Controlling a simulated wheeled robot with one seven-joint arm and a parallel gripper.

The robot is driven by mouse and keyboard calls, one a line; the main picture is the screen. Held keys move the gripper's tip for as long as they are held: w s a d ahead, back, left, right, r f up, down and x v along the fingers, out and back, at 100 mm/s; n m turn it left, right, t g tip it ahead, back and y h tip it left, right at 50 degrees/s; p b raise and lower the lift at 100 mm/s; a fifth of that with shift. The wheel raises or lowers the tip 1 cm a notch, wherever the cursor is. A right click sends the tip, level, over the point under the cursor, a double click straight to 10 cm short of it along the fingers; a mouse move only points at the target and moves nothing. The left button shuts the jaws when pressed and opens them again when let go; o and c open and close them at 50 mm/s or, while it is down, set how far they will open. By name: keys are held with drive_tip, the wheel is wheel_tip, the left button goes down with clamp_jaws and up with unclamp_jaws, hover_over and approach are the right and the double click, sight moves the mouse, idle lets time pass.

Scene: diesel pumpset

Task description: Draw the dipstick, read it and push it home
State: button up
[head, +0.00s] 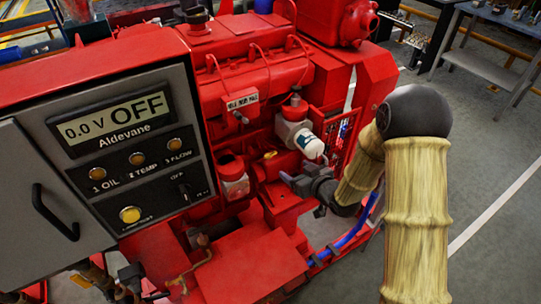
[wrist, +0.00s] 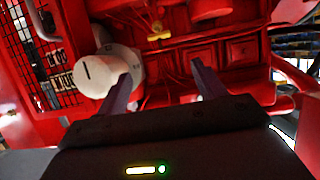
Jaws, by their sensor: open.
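A small yellow handle, which looks like the dipstick's, shows on the red engine side in the head view (head: 270,155). It also shows in the wrist view (wrist: 158,31), beyond the fingertips and roughly between them, nearer the left one. Its shaft is not visible in the engine. My gripper (head: 294,174) is open and empty in front of the engine side, to the right of and a little below the handle in the head view. In the wrist view the two fingers (wrist: 162,75) stand apart with a gap to the handle.
A white filter canister (head: 312,146) is close beside my gripper; in the wrist view it is left of the left finger (wrist: 97,78). The grey control panel (head: 125,150) reads 0.0 V OFF. A blue hose (head: 345,240) runs below. Open floor lies right.

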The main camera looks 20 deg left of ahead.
sight(271, 154)
drive_tip(key=p+x, duration=0.2)
drive_tip(key=x, duration=1.5)
drive_tip(key=shift+w+a+f, duration=0.1)
drive_tip(key=shift+w+f, duration=0.05)
drive_tip(key=shift+f, duration=0.05)
